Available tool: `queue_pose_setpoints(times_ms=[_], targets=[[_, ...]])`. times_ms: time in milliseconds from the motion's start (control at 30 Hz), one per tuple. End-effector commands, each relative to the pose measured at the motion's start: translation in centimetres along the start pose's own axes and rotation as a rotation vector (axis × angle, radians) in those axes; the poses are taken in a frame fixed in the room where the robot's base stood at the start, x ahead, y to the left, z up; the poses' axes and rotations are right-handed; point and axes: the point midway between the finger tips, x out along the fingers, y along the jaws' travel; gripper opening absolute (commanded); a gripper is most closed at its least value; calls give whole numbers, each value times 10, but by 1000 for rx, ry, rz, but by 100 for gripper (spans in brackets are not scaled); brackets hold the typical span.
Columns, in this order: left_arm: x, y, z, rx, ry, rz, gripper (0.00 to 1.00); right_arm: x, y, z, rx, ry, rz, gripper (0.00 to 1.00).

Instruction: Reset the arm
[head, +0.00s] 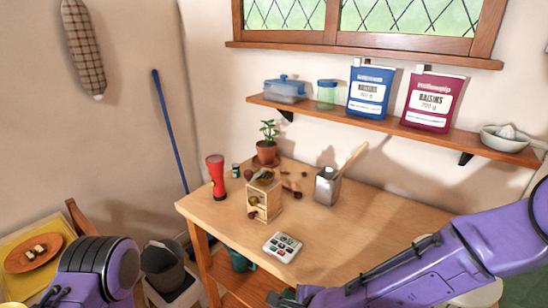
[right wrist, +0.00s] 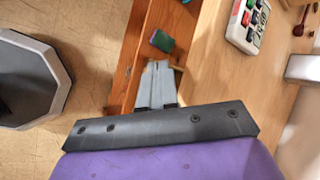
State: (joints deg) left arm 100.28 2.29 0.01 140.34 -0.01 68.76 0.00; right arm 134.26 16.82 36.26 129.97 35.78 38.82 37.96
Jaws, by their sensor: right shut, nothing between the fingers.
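My right arm (head: 420,262) is purple and reaches in from the right over the table's front right part, its wrist at the bottom edge of the head view. In the right wrist view my right gripper (right wrist: 157,68) is shut and empty. Its grey fingers show over the table's wooden edge and lower shelf, close to a small green object (right wrist: 161,41); I cannot tell whether they touch. My left arm (head: 98,268) shows only as a purple joint at the lower left; its gripper is not in view.
The table (head: 370,215) holds a calculator (head: 282,246), wooden grinder (head: 264,200), red flashlight (head: 216,177), potted plant (head: 266,150) and metal container (head: 327,188). A wall shelf (head: 390,130) is above. A dark bin (head: 165,266) stands left. The table's right part has free room.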

Motion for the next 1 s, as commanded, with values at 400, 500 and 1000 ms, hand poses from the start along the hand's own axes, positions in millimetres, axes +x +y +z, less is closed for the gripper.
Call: queue_pose_setpoints(times_ms=[400,500,1000], targets=[[22,2,10,0,-1,0,38,47,177,-178,-540,314,274,0],[29,2,12,0,-1,0,38,34,234,-232,-770,365,394,0],[34,3,14,0,-1,0,38,-1,293,-294,-1100,375,552,0]])
